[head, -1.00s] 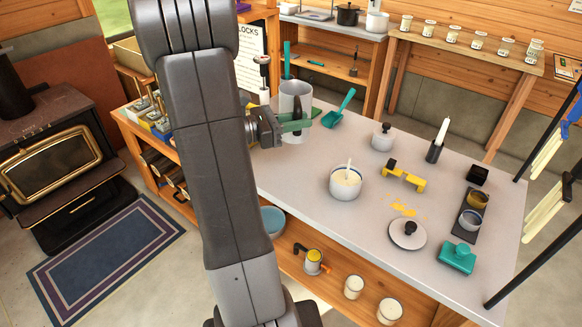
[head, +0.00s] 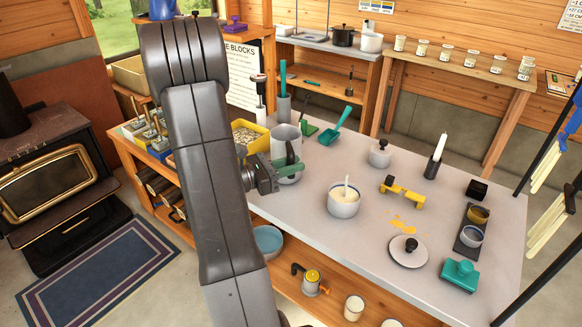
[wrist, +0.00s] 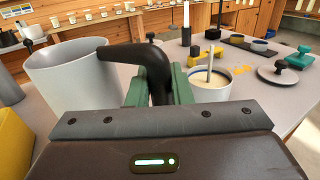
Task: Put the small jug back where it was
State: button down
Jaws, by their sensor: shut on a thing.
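The small jug, a pale grey one with a black handle, shows in the head view (head: 285,133) at the table's left part and in the wrist view (wrist: 68,75) at the left. My gripper (head: 283,170) is shut on its black handle, with green fingers on both sides; in the wrist view the fingers (wrist: 158,88) flank the handle (wrist: 150,62). The jug looks upright. Its base is partly hidden by my gripper, so I cannot tell if it touches the grey worktop (head: 310,235).
A cream-filled pot (head: 343,199) with a stick stands right of the jug. A teal scoop (head: 335,127), a grey holder (head: 283,108) and a yellow tray (head: 246,138) are behind or left of it. A lidded jar (head: 380,153) and candle (head: 436,155) stand farther right.

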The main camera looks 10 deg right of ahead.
jog(key=shift+f, duration=0.2)
jog(key=shift+f, duration=0.15)
jog(key=c, duration=1.3)
grip_release()
jog(key=shift+a, duration=0.15)
jog(key=v, duration=1.1)
jog(key=shift+a+b, duration=0.35)
jog(key=shift+b, duration=0.1)
jog(key=shift+s, duration=0.15)
